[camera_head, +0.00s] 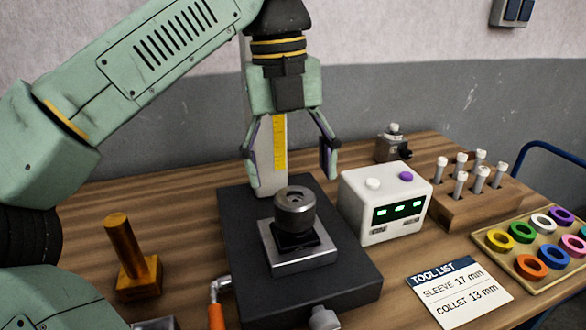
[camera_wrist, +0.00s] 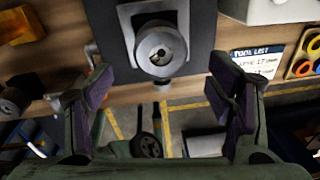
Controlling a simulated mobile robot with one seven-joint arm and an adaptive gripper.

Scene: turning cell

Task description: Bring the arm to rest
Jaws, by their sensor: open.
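My gripper (camera_head: 290,165) hangs pointing down from my green arm, its two fingers spread wide with nothing between them. In the head view it is above and behind a dark round holder (camera_head: 295,212) that stands upright on a square metal block. In the wrist view the open fingers (camera_wrist: 165,95) show at left and right, and the round holder (camera_wrist: 160,50) appears beyond them near the top centre, apart from both fingers. The block sits on a black base plate (camera_head: 240,240) on the wooden table.
A white display box (camera_head: 385,230) stands right of the base plate. A wooden rack (camera_head: 465,210) of several pins, a tray of coloured rings (camera_head: 530,265) and a tool list card (camera_head: 458,290) are at the right. A brass-coloured post (camera_head: 125,250) stands at the left.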

